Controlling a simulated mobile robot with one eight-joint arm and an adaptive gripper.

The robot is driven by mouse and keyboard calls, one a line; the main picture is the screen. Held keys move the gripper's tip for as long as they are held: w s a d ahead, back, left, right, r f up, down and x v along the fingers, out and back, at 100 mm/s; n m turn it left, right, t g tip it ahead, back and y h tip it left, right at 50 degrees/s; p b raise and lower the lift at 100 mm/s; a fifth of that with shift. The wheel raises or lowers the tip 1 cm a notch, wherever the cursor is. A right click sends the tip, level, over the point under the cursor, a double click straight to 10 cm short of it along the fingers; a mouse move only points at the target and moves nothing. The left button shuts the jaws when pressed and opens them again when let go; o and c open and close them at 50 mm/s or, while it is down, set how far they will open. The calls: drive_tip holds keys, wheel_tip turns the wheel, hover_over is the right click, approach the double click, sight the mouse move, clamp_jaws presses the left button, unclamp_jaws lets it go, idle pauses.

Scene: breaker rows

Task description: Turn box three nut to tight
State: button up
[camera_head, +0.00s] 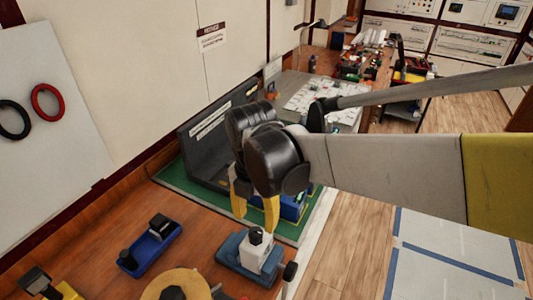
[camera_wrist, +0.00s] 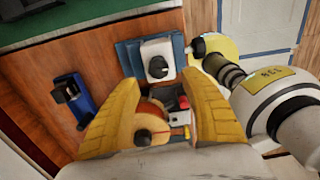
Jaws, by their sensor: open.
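No box carries a number that I can read, so I cannot tell which is box three. A white box with a black knob (camera_head: 261,251) stands on a blue-grey base on the wooden bench; it also shows in the wrist view (camera_wrist: 157,58). My gripper (camera_head: 256,222) has two yellow fingers, spread apart and empty, above the bench near the white box. In the wrist view the fingers (camera_wrist: 160,84) frame the area just below that box. A dark panel housing (camera_head: 205,145) with white label strips stands behind on a green mat, partly hidden by my arm.
A blue tray with a black block (camera_head: 152,245) lies left of the white box. A round tan disc with a dark centre (camera_head: 184,284) is at the front. A blue object (camera_head: 292,207) is partly hidden behind my gripper. Bare wood lies between the tray and the white box.

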sight(256, 231)
wheel_tip(256, 231, down, 6)
drive_tip(key=shift+w+f+b, duration=0.1)
drive_tip(key=shift+f+b, duration=0.15)
drive_tip(key=shift+b, duration=0.5)
clamp_jaws()
